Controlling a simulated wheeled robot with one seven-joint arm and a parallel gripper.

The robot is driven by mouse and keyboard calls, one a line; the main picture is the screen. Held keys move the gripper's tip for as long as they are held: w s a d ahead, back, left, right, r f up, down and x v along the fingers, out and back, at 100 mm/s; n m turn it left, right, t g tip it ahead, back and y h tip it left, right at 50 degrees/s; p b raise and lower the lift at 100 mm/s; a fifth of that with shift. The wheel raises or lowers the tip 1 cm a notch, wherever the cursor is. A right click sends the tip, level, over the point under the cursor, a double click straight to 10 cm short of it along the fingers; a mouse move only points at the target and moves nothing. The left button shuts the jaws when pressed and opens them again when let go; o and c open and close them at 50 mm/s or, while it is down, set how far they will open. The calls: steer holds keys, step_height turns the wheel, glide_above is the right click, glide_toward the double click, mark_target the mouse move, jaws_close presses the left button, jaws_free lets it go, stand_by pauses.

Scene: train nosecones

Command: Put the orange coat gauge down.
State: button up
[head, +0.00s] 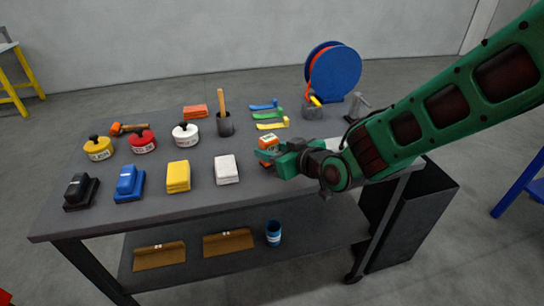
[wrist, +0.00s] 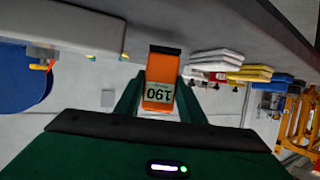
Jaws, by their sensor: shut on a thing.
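The orange coat gauge (head: 268,142) shows in the head view over the right front part of the grey table top (head: 226,201). My gripper (head: 274,157) is shut on it.
A white cloth stack (head: 227,169) and a yellow one (head: 178,177) lie left of my gripper. Blue, green and yellow strips (head: 269,115) lie behind it. A blue hose reel (head: 333,72) stands at the back right. Bare table shows between the white stack and the gauge.

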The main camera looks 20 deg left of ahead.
steer(key=shift+f, duration=1)
steer(key=o, duration=1.1)
steer(key=shift+f, duration=0.1)
steer(key=v, duration=1.2)
